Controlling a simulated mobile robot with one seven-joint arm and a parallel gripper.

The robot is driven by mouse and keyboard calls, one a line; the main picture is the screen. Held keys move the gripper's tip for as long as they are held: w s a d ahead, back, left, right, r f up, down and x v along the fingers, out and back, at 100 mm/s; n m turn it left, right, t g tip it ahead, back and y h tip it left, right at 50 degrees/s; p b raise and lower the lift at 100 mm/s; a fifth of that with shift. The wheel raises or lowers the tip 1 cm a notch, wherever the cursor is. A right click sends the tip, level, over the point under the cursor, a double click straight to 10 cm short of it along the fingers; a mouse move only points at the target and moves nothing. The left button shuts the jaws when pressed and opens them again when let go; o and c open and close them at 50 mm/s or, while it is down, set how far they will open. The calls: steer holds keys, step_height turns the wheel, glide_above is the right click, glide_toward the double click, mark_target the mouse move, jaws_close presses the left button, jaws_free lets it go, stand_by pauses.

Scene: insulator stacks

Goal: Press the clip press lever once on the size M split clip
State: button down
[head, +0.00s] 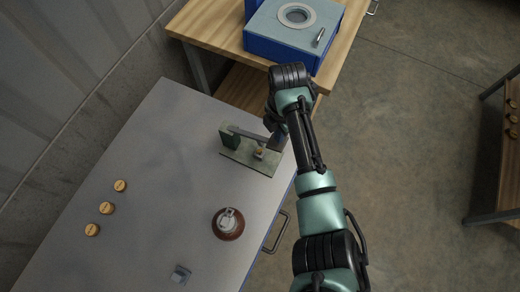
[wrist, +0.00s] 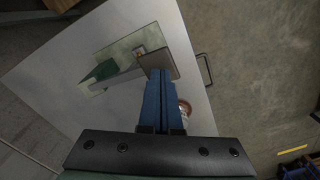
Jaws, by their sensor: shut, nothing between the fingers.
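The green clip press (head: 232,139) stands on the grey table, with its base plate under it. Its lever (head: 249,134) reaches from the green post toward my gripper; in the wrist view the lever (wrist: 124,77) ends in a flat grey plate. A small tan and grey piece, probably the split clip (head: 259,153), sits on the press base; it also shows in the wrist view (wrist: 140,51). Its size mark is unreadable. My gripper (head: 277,142) is shut and empty, its blue fingers (wrist: 160,74) at the lever's free end. I cannot tell if they touch it.
A brown insulator (head: 228,224) with a metal cap stands on the grey table (head: 160,190). Three yellow discs (head: 106,208) lie at left, a small grey block (head: 180,274) at the front. A blue box (head: 290,32) sits on a wooden bench behind. The table's middle is clear.

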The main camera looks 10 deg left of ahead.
steer(key=shift+f, duration=0.15)
steer(key=shift+f+b, duration=0.35)
steer(key=shift+f, duration=0.15)
